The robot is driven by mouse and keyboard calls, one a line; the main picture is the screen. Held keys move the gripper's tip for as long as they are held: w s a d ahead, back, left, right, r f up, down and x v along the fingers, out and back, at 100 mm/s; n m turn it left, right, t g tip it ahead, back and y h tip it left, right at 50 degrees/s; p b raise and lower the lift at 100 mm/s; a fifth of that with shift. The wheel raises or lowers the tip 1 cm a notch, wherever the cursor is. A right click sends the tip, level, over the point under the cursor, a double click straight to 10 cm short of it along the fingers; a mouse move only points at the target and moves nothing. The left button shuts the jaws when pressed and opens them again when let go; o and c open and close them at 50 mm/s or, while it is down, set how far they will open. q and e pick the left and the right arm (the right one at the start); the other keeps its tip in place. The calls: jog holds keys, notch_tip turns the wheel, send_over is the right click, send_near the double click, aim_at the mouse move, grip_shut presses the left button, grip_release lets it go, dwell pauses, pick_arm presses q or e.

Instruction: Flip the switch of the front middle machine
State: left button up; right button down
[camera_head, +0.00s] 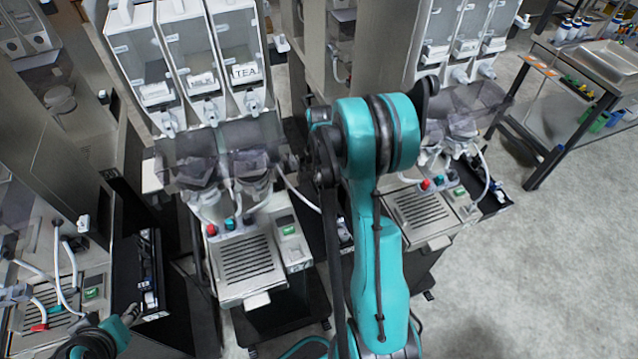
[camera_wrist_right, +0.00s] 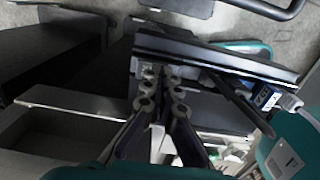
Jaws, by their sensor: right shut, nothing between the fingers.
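The front middle machine (camera_head: 245,262) is white, with canisters labelled MILK and TEA, a slatted drip tray and a green-lit panel (camera_head: 289,230). My right arm stands just right of it and covers part of its right side. In the right wrist view my right gripper (camera_wrist_right: 164,72) is shut and empty, its tips close to a black ledge (camera_wrist_right: 225,58); contact cannot be told. A small blue-and-white fitting (camera_wrist_right: 268,97) on that ledge may be the switch. The right fingertips are hidden in the head view. My left gripper (camera_head: 128,315) is at lower left, its jaws unclear.
Another dispenser (camera_head: 420,210) stands at the right and one (camera_head: 60,300) at the left, with dark gaps between machines. A steel sink table (camera_head: 600,70) is at far right. Floor is clear at lower right.

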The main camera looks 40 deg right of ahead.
jog(key=shift+r+p, duration=2.15)
jog(key=shift+r, duration=1.35)
